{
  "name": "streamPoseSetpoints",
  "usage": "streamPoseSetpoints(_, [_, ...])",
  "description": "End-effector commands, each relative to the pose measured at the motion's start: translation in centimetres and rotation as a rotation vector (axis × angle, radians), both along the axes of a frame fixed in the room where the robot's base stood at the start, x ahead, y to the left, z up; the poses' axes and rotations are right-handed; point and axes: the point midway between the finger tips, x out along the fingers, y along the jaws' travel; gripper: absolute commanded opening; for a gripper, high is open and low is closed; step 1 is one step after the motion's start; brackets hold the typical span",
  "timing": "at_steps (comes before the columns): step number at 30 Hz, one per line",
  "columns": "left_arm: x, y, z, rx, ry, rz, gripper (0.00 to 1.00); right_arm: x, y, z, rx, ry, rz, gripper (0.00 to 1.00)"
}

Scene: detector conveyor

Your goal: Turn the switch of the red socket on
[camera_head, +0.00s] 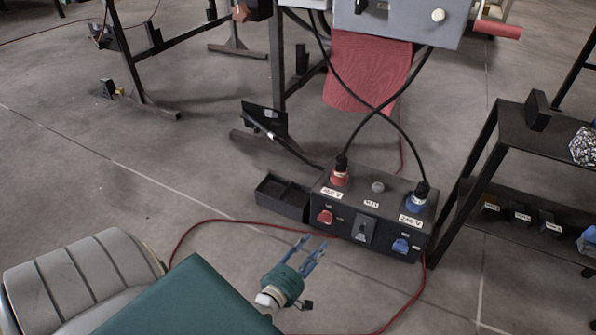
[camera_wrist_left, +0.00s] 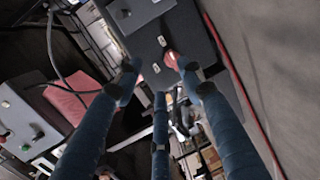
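A dark socket box (camera_head: 385,205) stands on the floor. Its red socket (camera_head: 340,174) at the top left holds a plug with a black cable. The red switch (camera_head: 325,216) is on the front face below it; its exact angle is too small to tell. My left gripper (camera_head: 312,246) is in front of the box, below and a little left of the switch, its blue fingers spread and pointing towards it. In the left wrist view the red switch (camera_wrist_left: 172,60) shows near the open fingertips, partly covered by one finger; I cannot tell whether they touch. My right gripper is not in view.
The box also has a grey middle switch (camera_head: 365,230), a blue switch (camera_head: 400,246) and a blue socket (camera_head: 415,205) with a plugged cable. A black tray (camera_head: 282,196) lies left of it. A dark shelf (camera_head: 465,205) stands right. A red cable (camera_head: 215,222) crosses the floor.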

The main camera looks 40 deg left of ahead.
Motion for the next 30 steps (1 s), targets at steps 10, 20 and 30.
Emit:
streamPoseSetpoints(10, [-1.6, -1.4, 2.4, 0.294, 0.132, -0.112, 0.4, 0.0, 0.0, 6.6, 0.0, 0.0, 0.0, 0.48])
streamPoseSetpoints(20, [-3.5, -2.7, 3.8, 0.568, 0.246, -0.242, 0.4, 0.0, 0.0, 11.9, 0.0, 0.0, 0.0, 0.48])
streamPoseSetpoints(30, [-6.0, -3.8, 5.3, 0.843, 0.347, -0.398, 0.4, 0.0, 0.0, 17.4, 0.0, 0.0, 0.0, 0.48])
